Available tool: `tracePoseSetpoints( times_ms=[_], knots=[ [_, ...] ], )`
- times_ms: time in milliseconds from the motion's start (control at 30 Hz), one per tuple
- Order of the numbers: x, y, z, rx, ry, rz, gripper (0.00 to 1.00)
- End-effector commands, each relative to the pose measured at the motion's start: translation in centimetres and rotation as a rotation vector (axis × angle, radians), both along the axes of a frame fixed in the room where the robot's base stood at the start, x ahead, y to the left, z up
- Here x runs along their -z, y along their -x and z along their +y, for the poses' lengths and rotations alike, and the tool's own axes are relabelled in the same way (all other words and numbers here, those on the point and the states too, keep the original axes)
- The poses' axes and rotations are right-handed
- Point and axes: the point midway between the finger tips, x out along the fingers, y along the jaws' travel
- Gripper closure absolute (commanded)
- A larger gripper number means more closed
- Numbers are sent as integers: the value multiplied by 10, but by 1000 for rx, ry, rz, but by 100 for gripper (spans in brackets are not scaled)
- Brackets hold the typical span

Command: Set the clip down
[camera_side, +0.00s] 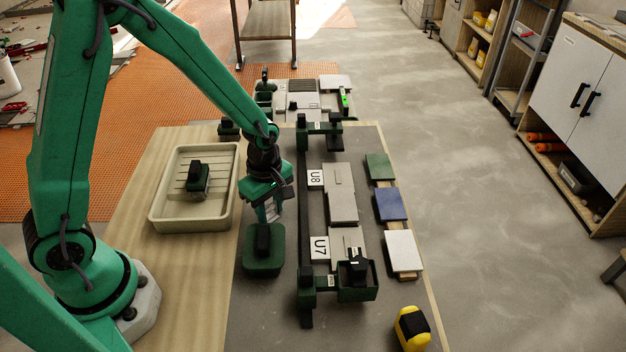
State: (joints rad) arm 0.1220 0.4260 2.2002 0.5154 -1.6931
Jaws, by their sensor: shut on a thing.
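My gripper (268,211) hangs over the dark work board, left of the long black rail (304,190). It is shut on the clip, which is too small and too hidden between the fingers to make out. A green block with a black grip (263,262) stands on the board just in front of the gripper. Grey tiles lie right of the rail, one beside the label U8 (315,178) and one beside the label U7 (319,248). A dark green open box (358,294) with a black piece in it sits at the rail's near end.
A cream tray (156,212) holding a green and black tool stands left of the gripper. Green (379,166), blue (390,204) and white (403,251) sample tiles lie at right. A yellow and black item (412,328) sits at the near right. The board's near left part is clear.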

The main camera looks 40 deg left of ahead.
Motion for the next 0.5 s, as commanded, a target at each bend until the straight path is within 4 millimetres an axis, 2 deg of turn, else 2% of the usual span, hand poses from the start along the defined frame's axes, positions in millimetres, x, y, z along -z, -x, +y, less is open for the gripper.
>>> tracePoseSetpoints(
  times_ms=[33, 100, 133, 500],
  knots=[
    [0, 0, 0, 0, 0, 0, 60],
    [0, 0, 0, 0, 0, 0, 47],
    [0, 0, 0, 0, 0, 0, 44],
    [-1, 0, 0, 0, 0, -1, 44]
  ],
)
